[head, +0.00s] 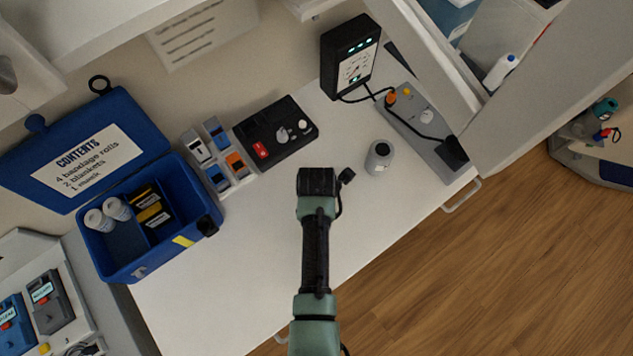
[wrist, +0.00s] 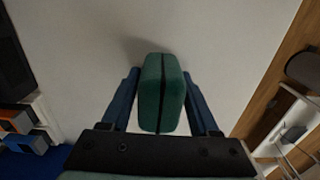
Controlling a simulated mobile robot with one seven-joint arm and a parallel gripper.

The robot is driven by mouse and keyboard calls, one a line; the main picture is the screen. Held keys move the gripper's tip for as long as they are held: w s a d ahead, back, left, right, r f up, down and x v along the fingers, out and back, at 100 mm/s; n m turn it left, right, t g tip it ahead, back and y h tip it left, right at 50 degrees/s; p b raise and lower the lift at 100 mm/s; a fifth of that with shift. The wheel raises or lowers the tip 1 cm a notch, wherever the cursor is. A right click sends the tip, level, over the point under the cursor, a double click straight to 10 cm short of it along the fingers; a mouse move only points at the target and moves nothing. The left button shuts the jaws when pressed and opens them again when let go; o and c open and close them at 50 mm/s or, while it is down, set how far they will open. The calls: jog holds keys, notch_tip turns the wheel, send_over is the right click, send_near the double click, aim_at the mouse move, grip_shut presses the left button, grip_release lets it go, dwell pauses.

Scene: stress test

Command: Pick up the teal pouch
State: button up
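The teal pouch (wrist: 161,92) is a rounded block with a dark seam down its middle. In the wrist view it sits between the two blue fingers of my gripper (wrist: 161,80), which touch its sides near their tips. My gripper is shut on it. A soft shadow lies on the white counter behind the pouch, and it looks raised above the surface. In the head view my gripper (head: 318,182) is over the middle of the white counter (head: 265,225); its fingers and the pouch are hidden under the wrist there.
A blue open kit box (head: 150,255) with rolls stands at left. A grey canister (head: 379,157) stands to the right, near a black meter (head: 350,55). The counter's front is clear.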

grip_shut()
jog(key=shift+r, duration=0.15)
